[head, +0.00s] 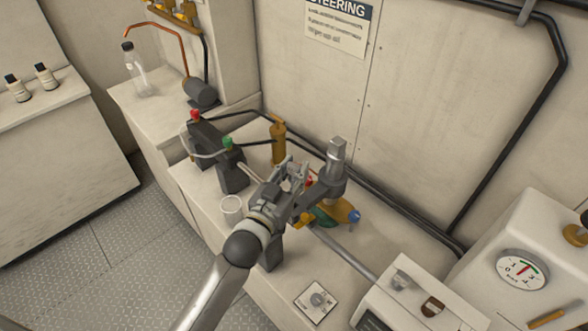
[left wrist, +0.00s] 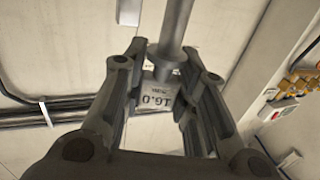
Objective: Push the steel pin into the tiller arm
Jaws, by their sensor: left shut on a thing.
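My left gripper (head: 297,168) is shut on the steel pin, above the white bench and beside the tiller arm. My wrist and fingers hide part of the arm. The pin's tip and any hole are hidden. My right gripper is not in view.
A white cup (head: 231,208) is close to my wrist. A screwdriver with a blue end (head: 354,216) and a gauge box (head: 525,268) are at the right.

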